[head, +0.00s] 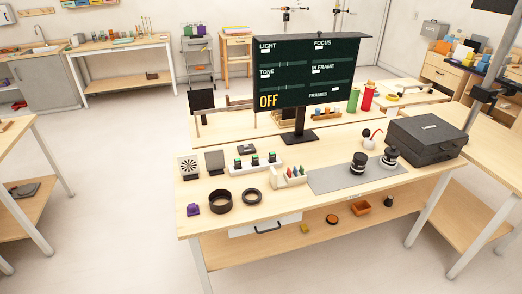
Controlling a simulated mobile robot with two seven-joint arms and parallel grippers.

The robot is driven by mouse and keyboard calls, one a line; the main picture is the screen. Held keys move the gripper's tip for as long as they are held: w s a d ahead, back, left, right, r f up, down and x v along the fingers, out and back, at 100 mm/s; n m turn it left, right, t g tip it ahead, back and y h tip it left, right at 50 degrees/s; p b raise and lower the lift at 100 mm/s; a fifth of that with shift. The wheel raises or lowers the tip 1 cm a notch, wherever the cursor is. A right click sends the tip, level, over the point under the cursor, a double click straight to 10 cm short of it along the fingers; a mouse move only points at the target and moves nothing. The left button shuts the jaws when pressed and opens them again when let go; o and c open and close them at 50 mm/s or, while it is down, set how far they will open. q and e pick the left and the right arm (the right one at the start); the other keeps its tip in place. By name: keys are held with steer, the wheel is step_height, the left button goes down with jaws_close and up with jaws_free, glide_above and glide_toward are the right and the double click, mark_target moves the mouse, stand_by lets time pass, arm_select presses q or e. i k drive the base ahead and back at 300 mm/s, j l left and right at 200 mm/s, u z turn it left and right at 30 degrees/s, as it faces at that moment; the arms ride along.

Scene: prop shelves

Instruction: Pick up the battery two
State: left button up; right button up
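No label for battery two can be read in the head view. Several small black blocks with green marks (256,161) stand in a row on a pale holder (262,168) at the back middle of the near table; these may be batteries, but I cannot tell which is number two. A small wooden rack (290,181) with coloured pieces stands in front of them. Neither of my grippers is in view.
The near wooden table (310,203) also bears black rings (220,201), a purple item (193,209), a grey mat (330,180) with two dark lens-like cylinders (358,164), a black case (427,138) and a screen (305,72) reading OFF. Floor at left is clear.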

mark_target(256, 158)
steer(key=i+l+z, duration=0.15)
steer(key=i+l, duration=0.25)
steer(key=i+l+z, duration=0.15)
steer(key=i+l, duration=0.2)
steer(key=i, duration=0.2)
